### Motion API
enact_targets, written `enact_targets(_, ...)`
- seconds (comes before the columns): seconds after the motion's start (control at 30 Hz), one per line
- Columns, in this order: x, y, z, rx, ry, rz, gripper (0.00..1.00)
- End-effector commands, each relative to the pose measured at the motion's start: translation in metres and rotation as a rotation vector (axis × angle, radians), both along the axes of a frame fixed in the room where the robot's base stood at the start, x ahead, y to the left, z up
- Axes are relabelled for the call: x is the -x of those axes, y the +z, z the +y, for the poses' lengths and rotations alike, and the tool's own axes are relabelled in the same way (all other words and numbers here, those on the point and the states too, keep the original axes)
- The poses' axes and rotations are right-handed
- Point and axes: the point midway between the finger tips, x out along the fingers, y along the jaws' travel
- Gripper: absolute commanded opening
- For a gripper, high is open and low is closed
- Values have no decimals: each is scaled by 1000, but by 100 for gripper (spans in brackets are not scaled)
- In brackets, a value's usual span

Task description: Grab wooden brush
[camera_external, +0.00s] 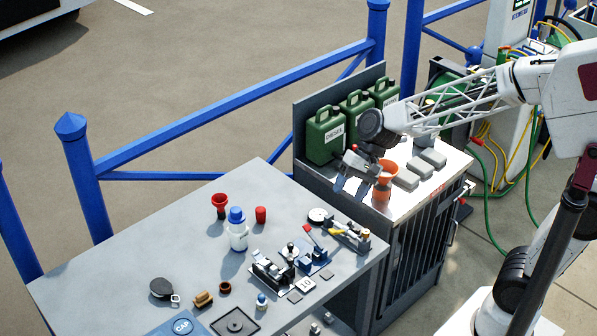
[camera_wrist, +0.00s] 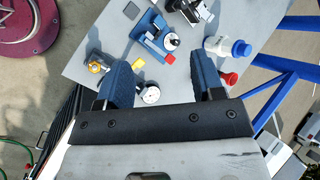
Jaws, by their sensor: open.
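A small brown wooden brush (camera_external: 203,299) lies on the grey table (camera_external: 130,240) near its front left in the external view, beside a dark brown cup (camera_external: 225,288). I cannot make out the brush in the wrist view. My gripper (camera_external: 352,187) is open and empty, high above the right end of the table, far to the right of the brush. Its two blue-padded fingers stand apart in the wrist view (camera_wrist: 163,85), with the table below them.
A white bottle with a blue cap (camera_external: 237,230) and red pieces stand mid-table. Metal devices (camera_external: 272,270) fill the table's right part. An orange funnel (camera_external: 387,172) and green canisters (camera_external: 325,134) stand on the cabinet beside it. A blue railing (camera_external: 230,100) runs behind.

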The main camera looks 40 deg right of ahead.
Motion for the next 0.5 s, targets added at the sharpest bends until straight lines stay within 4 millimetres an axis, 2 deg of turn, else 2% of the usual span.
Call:
enact_targets(0.03,-9,-5,15,-26,-19,30,62)
enact_targets(0.5,-76,-55,149,-255,-253,333,62)
